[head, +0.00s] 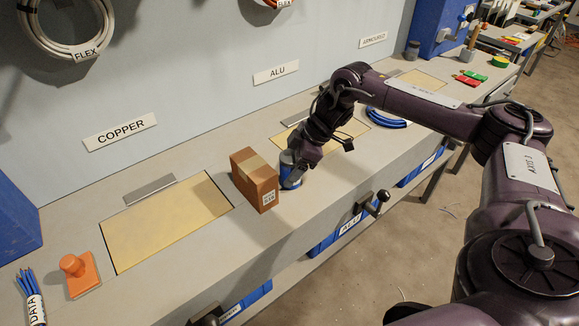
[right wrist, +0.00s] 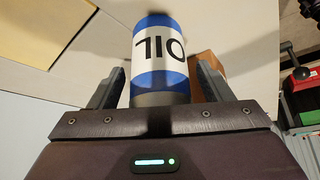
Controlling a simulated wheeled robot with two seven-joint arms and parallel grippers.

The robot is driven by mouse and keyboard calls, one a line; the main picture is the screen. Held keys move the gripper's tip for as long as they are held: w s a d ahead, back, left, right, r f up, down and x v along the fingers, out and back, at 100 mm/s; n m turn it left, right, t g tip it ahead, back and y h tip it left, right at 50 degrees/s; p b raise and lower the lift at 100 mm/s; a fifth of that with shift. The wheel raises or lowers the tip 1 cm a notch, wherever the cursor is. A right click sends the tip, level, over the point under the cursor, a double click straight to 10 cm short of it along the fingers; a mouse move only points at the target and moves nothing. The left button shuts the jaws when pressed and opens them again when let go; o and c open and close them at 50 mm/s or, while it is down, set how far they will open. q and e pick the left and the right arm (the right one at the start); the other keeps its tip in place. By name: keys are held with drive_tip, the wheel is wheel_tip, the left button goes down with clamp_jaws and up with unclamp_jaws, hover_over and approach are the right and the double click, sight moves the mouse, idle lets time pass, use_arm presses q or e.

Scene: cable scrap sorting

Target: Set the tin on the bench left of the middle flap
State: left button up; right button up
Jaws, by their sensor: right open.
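The tin (head: 287,166), blue and white, stands on the bench (head: 232,136) right beside a cardboard box, near the front-left corner of the middle flap. The middle flap (head: 283,139) is a yellow panel under the ALU sign, partly hidden by my right arm. My right gripper (head: 292,178) is at the tin. In the right wrist view the tin (right wrist: 160,60) shows its OIL label upside down between the two spread fingers, with a gap visible on each side. My left gripper is not in view.
The cardboard box (head: 256,179) stands close on the tin's left. Another yellow flap (head: 168,220) lies under the COPPER sign, with an orange stamp-like block (head: 80,274) beside it. A blue cable coil (head: 388,117) lies right of the middle flap. A black lever (head: 375,203) sticks out at the bench front.

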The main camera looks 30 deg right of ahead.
drive_tip(key=v, duration=1.1)
drive_tip(key=shift+r, duration=0.25)
drive_tip(key=shift+s, duration=0.1)
